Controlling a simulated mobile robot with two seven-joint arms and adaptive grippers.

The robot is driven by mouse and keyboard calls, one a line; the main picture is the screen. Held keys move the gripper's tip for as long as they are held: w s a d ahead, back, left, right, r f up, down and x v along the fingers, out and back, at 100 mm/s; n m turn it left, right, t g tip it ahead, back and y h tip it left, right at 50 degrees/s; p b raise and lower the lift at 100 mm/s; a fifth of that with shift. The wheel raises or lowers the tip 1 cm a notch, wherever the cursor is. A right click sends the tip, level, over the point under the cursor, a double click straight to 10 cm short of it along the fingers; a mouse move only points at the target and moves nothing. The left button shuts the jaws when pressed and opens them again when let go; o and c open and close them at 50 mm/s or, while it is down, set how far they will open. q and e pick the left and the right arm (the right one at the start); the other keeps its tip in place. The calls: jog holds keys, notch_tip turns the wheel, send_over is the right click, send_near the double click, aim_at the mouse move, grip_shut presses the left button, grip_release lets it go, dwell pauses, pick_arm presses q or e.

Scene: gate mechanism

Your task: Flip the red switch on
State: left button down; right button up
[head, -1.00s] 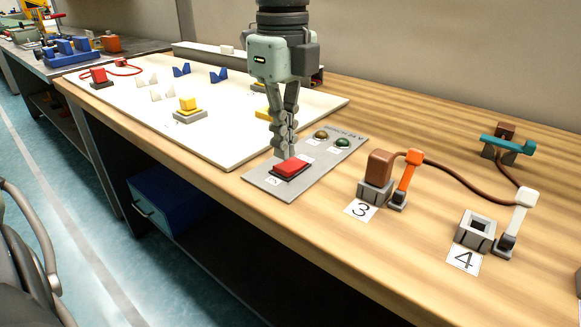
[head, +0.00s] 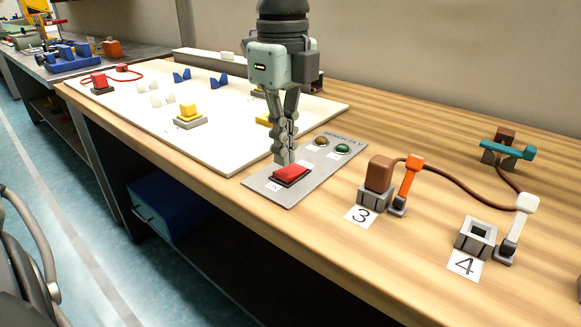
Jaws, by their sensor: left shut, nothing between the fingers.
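The red switch (head: 291,174) is a flat red rocker in a dark frame on a grey panel (head: 268,188) lying on the wooden workbench. A brown-gold light (head: 321,141) and a green light (head: 342,149) sit at the panel's far end. My left gripper (head: 285,163) points straight down with its fingers shut and empty. Its fingertips are at the far edge of the red switch; whether they touch it I cannot tell. My right gripper is not in view.
Right of the panel stand a brown block (head: 380,172) marked 3 with an orange lever (head: 411,175), a grey socket (head: 476,237) marked 4 with a white-topped lever (head: 519,220), and a teal lever (head: 508,149). A white board (head: 150,125) with small blocks lies left.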

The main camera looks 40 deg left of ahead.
aim_at(284, 173)
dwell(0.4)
pick_arm(q)
jog(key=shift+f+b, duration=1.1)
jog(key=shift+b, duration=0.05)
dwell(0.4)
jog(key=shift+r, duration=0.1)
jog(key=shift+r+p, duration=1.8)
jog(key=shift+r, duration=1.7)
jog(key=shift+f, duration=0.1)
